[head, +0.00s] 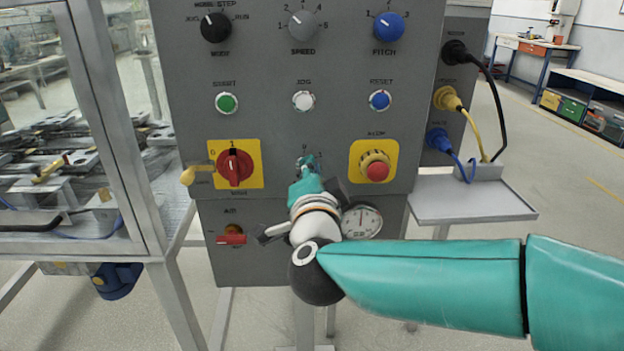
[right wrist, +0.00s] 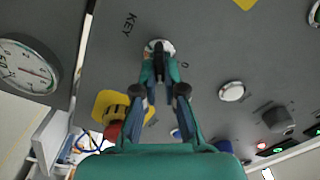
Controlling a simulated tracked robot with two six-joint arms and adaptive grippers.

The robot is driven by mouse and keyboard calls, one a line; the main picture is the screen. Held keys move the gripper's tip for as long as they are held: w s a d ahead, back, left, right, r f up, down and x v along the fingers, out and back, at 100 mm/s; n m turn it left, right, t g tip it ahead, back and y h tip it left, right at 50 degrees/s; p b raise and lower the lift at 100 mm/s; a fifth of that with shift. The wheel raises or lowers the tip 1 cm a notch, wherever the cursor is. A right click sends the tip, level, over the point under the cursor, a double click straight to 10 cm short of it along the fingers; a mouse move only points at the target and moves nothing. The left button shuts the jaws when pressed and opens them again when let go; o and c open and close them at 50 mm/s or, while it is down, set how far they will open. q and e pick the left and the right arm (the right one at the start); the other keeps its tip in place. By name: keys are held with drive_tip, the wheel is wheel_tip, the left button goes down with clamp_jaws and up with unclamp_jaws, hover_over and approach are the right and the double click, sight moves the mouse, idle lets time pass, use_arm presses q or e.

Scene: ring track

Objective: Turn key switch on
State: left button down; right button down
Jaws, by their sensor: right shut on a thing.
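The key switch (right wrist: 159,45) is a round metal-rimmed switch on the grey panel, beside the printed word KEY in the right wrist view. My right gripper (right wrist: 158,72) is shut on the dark key that stands out from it. In the head view my right gripper (head: 306,173) reaches the panel just below the middle, between the red rotary switch and the yellow stop-button plate. It covers most of the key switch there. The key's exact angle against its marks is hard to tell. My left gripper is not in view.
The red rotary switch (head: 235,167) with a yellow padlock (head: 188,176) is to the left. The red stop button (head: 377,171) is to the right. Green, white and blue buttons and knobs are above.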

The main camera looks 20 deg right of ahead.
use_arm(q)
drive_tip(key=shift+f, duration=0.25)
use_arm(e)
drive_tip(key=shift+d+r+m, duration=0.15)
drive_tip(key=shift+m, duration=0.25)
drive_tip(key=c, duration=1.3)
unclamp_jaws()
drive_tip(key=shift+o, duration=0.2)
drive_tip(key=shift+w, duration=0.15)
drive_tip(key=v, duration=1.2)
